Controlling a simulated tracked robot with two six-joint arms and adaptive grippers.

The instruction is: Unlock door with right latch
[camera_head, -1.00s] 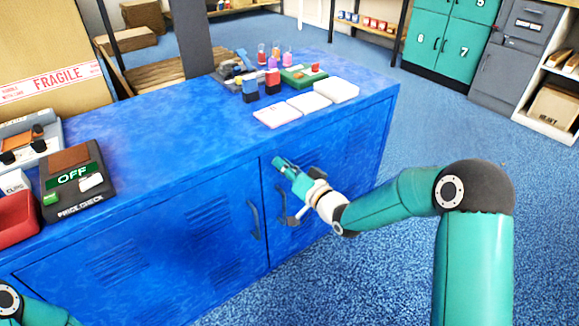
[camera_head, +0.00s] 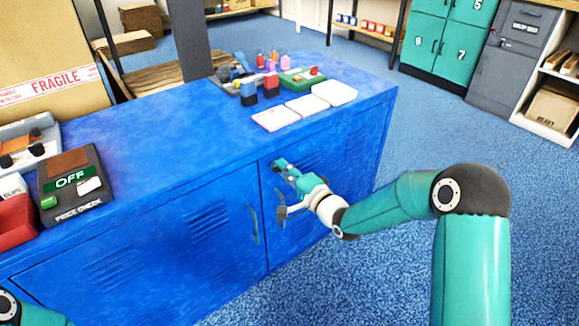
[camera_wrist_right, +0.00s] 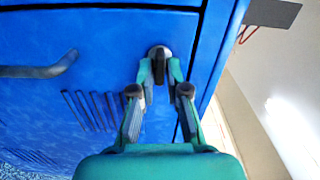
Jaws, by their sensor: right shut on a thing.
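The blue cabinet's right door (camera_head: 300,220) is closed in the head view, beside the closed left door (camera_head: 190,250). My right gripper (camera_head: 282,166) is at the upper left part of the right door. In the right wrist view my right gripper (camera_wrist_right: 160,75) is shut on the small dark latch (camera_wrist_right: 159,52) with its round base on the blue panel. The head view hides the latch behind the fingers. Only a piece of my left arm shows at the lower left; its gripper is out of view.
The left door's handle (camera_head: 252,224) stands out close to my right gripper. A bar handle (camera_wrist_right: 40,70) and vent slots (camera_wrist_right: 92,110) show in the wrist view. White pads (camera_head: 306,105) and small goods lie on the cabinet top. The floor at right is open.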

